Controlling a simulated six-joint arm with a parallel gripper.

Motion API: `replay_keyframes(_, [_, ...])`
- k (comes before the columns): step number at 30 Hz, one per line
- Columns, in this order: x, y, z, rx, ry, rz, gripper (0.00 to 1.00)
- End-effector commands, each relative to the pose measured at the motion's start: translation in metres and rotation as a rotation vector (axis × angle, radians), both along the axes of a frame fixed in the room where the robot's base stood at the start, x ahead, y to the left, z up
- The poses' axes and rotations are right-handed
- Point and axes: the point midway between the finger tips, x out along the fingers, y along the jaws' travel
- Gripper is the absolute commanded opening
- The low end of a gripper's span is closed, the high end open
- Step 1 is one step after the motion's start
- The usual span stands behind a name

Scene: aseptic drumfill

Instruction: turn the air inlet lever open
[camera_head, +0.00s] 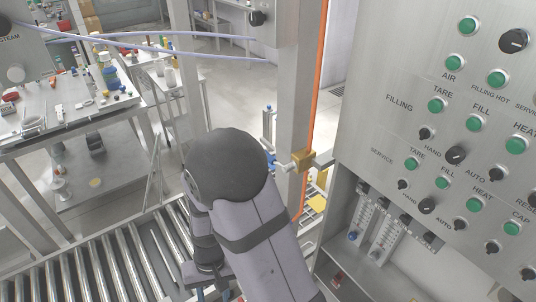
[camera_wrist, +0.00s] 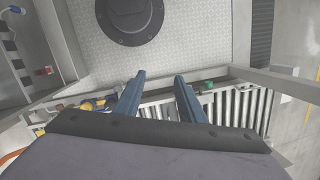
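A brass valve block (camera_head: 303,160) sits on the steel post beside the orange pipe (camera_head: 319,80), with a silver fitting on its left. It may be the air inlet; I cannot make out a distinct lever on it, and my arm covers the area just below left. In the wrist view, my gripper (camera_wrist: 159,77) shows two blue fingers set apart with nothing between them. It points over the roller conveyor and is not at the valve. In the head view, my arm hides most of the gripper.
A control panel (camera_head: 400,75) with green buttons and black knobs fills the right side. The roller conveyor (camera_head: 95,262) runs along the lower left. A cluttered workbench (camera_head: 105,111) stands at left. A round black lid (camera_wrist: 130,14) on a patterned plate is ahead in the wrist view.

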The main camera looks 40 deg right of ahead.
Motion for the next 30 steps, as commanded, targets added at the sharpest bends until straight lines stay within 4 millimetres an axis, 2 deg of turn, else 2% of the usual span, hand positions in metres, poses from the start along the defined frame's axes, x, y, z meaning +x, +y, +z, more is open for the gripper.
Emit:
replay_keyframes(1, [0.025, 0.002, -0.008, -0.007, -0.058, -0.102, 0.36])
replay_keyframes(4, [0.081, -0.006, -0.018, -0.034, -0.204, -0.347, 0.36])
replay_keyframes(8, [0.151, -0.04, -0.015, -0.084, -0.418, -0.704, 0.36])
replay_keyframes(9, [0.17, -0.054, -0.009, -0.1, -0.49, -0.817, 0.36])
replay_keyframes(12, [0.207, -0.095, 0.015, -0.133, -0.674, -1.096, 0.36])
replay_keyframes(15, [0.229, -0.141, 0.05, -0.159, -0.868, -1.371, 0.36])
replay_keyframes(18, [0.231, -0.184, 0.086, -0.18, -1.06, -1.627, 0.36])
replay_keyframes(22, [0.214, -0.228, 0.128, -0.195, -1.303, -1.889, 0.36])
replay_keyframes(24, [0.202, -0.244, 0.147, -0.19, -1.422, -1.989, 0.36])
replay_keyframes(27, [0.191, -0.257, 0.172, -0.148, -1.574, -2.077, 0.36])
replay_keyframes(30, [0.187, -0.261, 0.185, -0.083, -1.658, -2.132, 0.36])
